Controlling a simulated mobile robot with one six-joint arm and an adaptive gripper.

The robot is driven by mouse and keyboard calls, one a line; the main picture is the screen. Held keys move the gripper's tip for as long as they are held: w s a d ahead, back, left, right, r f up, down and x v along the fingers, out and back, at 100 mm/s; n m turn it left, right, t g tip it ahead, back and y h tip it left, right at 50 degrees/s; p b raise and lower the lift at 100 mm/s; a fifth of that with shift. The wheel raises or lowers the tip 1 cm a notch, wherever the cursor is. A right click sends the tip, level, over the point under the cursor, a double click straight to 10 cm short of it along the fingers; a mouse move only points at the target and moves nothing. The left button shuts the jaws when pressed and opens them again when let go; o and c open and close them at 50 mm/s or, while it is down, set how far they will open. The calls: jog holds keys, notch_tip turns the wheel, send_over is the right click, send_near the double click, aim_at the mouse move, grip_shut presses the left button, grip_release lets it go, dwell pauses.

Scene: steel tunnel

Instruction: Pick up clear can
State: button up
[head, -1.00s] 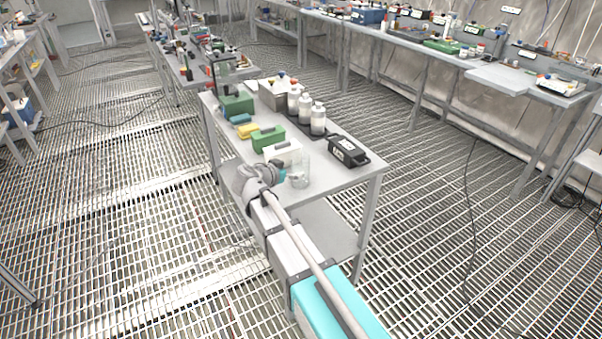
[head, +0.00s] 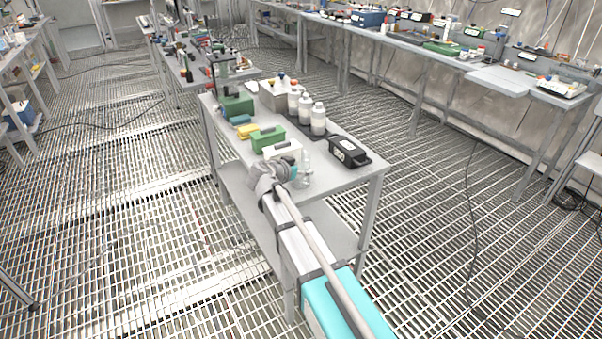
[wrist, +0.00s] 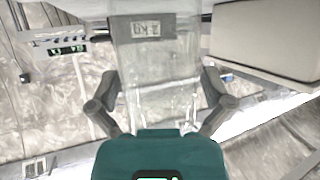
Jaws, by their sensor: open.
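The clear can (head: 306,171) stands upright near the front edge of the grey table, just right of my gripper (head: 293,174). In the wrist view the clear can (wrist: 160,75) fills the space between the two fingers of my gripper (wrist: 160,92). The fingers are open, one on each side of the can. Whether either finger touches the glass I cannot tell. A label reading upside down shows through or on the can. My gripper's far finger is partly hidden in the head view.
Close behind the can is a white box (head: 284,151), with a green box (head: 267,138) farther back. A black device (head: 348,152) lies to the right and white bottles (head: 318,120) stand behind. The table top (head: 335,177) is bare to the can's right.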

aim_at(300, 159)
jog(key=shift+c, duration=0.3)
jog(key=c, duration=0.9)
jog(key=shift+r, duration=0.1)
notch_tip(300, 159, up, 3)
jog(key=p, duration=0.3)
jog(key=s+r+p, duration=0.3)
jog(key=s, duration=0.1)
jog(key=s+r+p, duration=0.3)
jog(key=s, duration=0.2)
jog(key=s+d+r+p, duration=0.1)
jog(key=s+r+p, duration=0.2)
jog(key=s+p, duration=0.1)
jog(key=shift+s+r, duration=0.4)
jog(key=shift+s, duration=0.1)
